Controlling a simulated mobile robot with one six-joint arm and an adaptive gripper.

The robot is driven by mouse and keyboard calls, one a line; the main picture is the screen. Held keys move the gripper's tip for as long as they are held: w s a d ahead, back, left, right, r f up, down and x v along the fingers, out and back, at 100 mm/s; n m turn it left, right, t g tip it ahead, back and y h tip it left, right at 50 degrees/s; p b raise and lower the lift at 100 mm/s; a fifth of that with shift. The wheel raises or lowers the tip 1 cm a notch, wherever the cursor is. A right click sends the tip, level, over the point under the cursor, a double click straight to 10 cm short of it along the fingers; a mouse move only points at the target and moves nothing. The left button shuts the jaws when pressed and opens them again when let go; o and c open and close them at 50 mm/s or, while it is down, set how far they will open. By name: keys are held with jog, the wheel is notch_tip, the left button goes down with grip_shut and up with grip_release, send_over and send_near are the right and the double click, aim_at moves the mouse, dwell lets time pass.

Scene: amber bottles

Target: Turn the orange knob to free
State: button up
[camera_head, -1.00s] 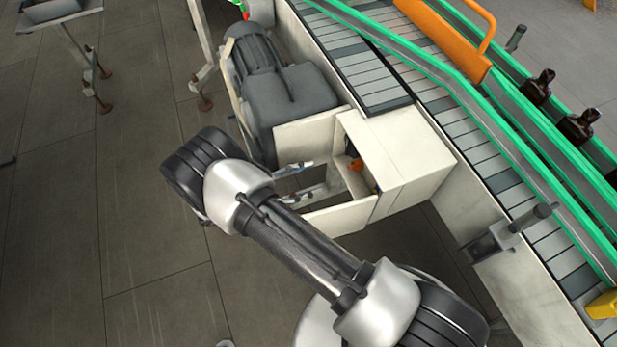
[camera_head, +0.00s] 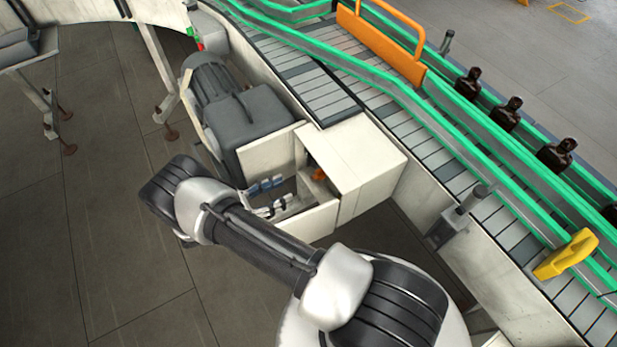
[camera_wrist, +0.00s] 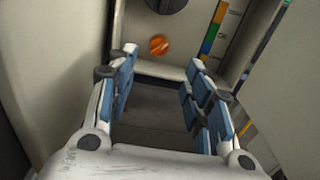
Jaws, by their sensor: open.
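The orange knob (camera_wrist: 158,45) shows in the wrist view, near the top centre, on a pale panel inside an open cabinet. In the head view the knob (camera_head: 318,174) is a small orange patch inside the cabinet (camera_head: 352,165). My gripper (camera_wrist: 158,75) is open, its two blue-padded fingers wide apart and empty. The knob lies beyond the fingertips, between their lines, and nothing touches it. In the head view my gripper (camera_head: 268,196) is at the cabinet's open side. The knob's exact pointing direction is too small to tell.
A dark round knob (camera_wrist: 166,4) sits above the orange one. A coloured strip (camera_wrist: 212,35) runs to its right. Cabinet walls flank my gripper. A grey motor (camera_head: 235,110) stands beside the cabinet. The conveyor (camera_head: 440,140) carries dark bottles (camera_head: 505,113) behind a green rail.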

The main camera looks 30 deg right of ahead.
aim_at(313, 177)
jog(key=d, duration=1)
jog(key=shift+s, duration=0.1)
jog(key=c, duration=1.1)
